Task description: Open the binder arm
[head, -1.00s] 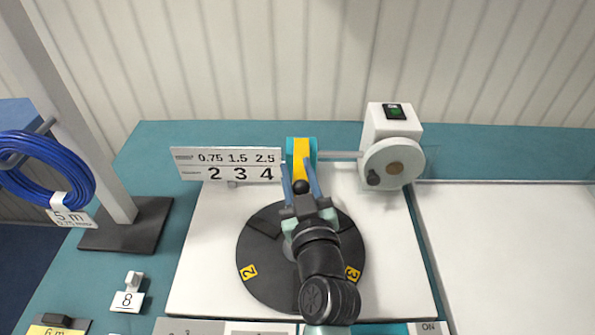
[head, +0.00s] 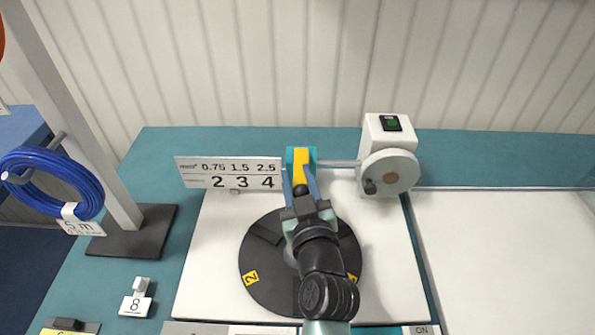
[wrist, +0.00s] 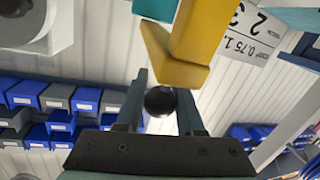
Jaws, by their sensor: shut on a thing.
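The binder arm (head: 301,167) is a yellow lever on a teal block (head: 291,156) at the back of the white board. It has a black ball knob (wrist: 160,101) at its near end. My gripper (head: 300,178) reaches in from the front over the dark turntable. In the wrist view its two fingers (wrist: 160,88) stand on either side of the knob and are shut on it. The yellow lever (wrist: 190,55) shows just beyond the fingertips. My arm hides part of the turntable.
A dark round turntable (head: 262,270) lies below my gripper. A number plate (head: 228,173) stands left of the binder, and a white crank unit (head: 388,160) stands right. A blue cable coil (head: 50,183) hangs on a stand at left. The white surface at right is clear.

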